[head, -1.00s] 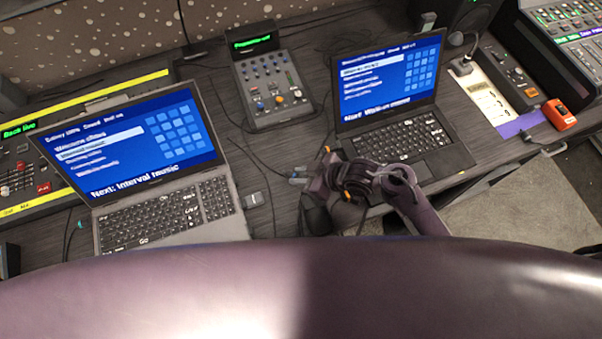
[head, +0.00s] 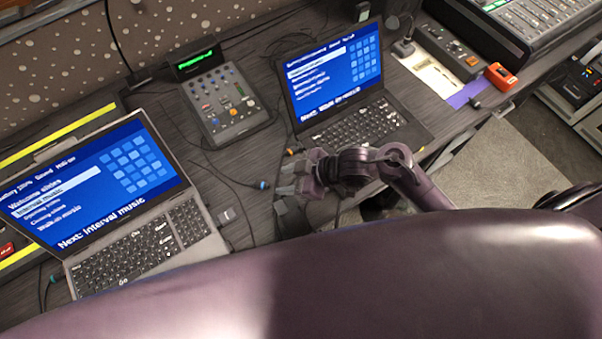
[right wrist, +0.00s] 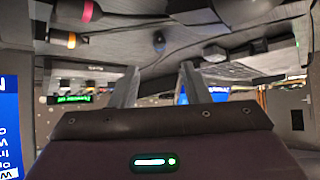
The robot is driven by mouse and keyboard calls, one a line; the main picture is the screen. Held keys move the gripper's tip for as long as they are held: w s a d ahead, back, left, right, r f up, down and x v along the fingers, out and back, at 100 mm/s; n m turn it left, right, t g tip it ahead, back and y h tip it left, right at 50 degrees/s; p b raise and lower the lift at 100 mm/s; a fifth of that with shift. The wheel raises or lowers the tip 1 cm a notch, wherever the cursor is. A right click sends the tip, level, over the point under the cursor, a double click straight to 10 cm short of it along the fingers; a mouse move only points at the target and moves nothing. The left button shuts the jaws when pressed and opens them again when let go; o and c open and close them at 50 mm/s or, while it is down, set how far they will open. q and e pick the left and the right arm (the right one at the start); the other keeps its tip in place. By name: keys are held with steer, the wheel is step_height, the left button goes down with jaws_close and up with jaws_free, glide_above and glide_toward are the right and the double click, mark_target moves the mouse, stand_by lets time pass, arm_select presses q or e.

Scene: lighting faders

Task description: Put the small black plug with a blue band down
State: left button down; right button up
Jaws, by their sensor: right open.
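The small black plug with a blue band (head: 262,184) lies on the dark desk (head: 245,160), between the two laptops, with a thin cable running from it. In the right wrist view the plug (right wrist: 158,42) shows beyond and between the fingertips, apart from them. My right gripper (head: 284,179) is open and empty, just right of the plug. In the right wrist view its two fingers (right wrist: 160,78) stand apart with nothing between them. My left gripper is not in view.
A left laptop (head: 140,240), a right laptop (head: 350,125) and a small fader box (head: 225,105) stand around the plug. A plug with an orange band (head: 290,151) lies close above my gripper.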

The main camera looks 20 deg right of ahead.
steer(key=v, duration=0.5)
stand_by(0.5)
